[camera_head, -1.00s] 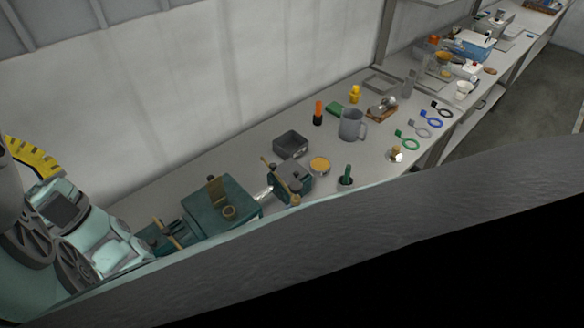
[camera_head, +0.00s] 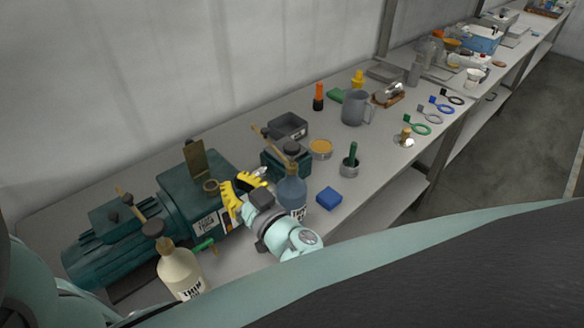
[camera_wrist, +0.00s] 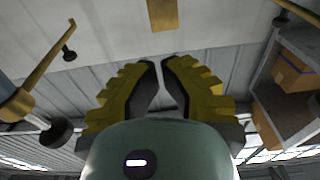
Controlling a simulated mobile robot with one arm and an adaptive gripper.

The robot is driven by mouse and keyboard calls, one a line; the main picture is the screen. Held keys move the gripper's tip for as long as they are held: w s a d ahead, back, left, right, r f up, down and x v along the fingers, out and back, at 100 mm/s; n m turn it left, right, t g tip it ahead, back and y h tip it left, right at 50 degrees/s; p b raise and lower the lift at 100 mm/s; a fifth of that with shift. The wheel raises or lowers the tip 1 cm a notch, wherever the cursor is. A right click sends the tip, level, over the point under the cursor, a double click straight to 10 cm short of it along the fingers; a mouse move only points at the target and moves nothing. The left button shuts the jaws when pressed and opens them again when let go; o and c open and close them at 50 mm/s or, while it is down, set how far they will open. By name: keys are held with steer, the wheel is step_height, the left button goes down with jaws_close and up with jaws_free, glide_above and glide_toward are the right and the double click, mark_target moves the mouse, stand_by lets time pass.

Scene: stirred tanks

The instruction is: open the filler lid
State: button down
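The green machine (camera_head: 195,200) stands on the bench at lower left in the head view. On its top, a flat brass filler lid (camera_head: 196,158) stands raised behind a brass ring (camera_head: 211,185). A brass plate, seemingly this lid, also shows at the top of the wrist view (camera_wrist: 162,14). My gripper (camera_head: 236,182) has yellow fingers and is at the right edge of the machine top, beside the ring. In the wrist view its fingertips (camera_wrist: 161,64) have a narrow gap with nothing held between them. Whether a finger touches the ring is unclear.
A dark blue bottle (camera_head: 292,192) stands close to my gripper's right. A cream bottle (camera_head: 180,270) stands at the front. A blue block (camera_head: 329,198), a cup with a green handle (camera_head: 349,165) and a grey jug (camera_head: 355,108) lie farther right.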

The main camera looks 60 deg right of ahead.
mark_target(196, 143)
steer(key=p+x, duration=0.1)
steer(key=x, duration=0.3)
steer(key=p+x, duration=0.1)
steer(key=x, duration=0.3)
steer(key=p+x, duration=0.1)
steer(key=x, duration=0.3)
steer(key=shift+w+r+p, duration=0.2)
steer(key=shift+r+p, duration=0.1)
steer(key=shift+p, duration=0.1)
steer(key=shift+w+d+f, duration=0.1)
steer(key=shift+w+d, duration=0.05)
steer(key=shift+w, duration=0.5)
steer(key=p, duration=0.2)
steer(key=shift+w+r+y+p, duration=0.2)
steer(key=shift+r+y+p, duration=0.1)
steer(key=shift+r+p, duration=0.05)
steer(key=p, duration=0.1)
steer(key=g+p, duration=0.1)
steer(key=p, duration=0.1)
steer(key=shift+w+r+g, duration=0.15)
steer(key=shift+w+g, duration=0.15)
steer(key=shift+w+f, duration=0.3)
steer(key=shift+w, duration=0.05)
steer(key=shift+w+d, duration=0.1)
steer(key=shift+d, duration=0.05)
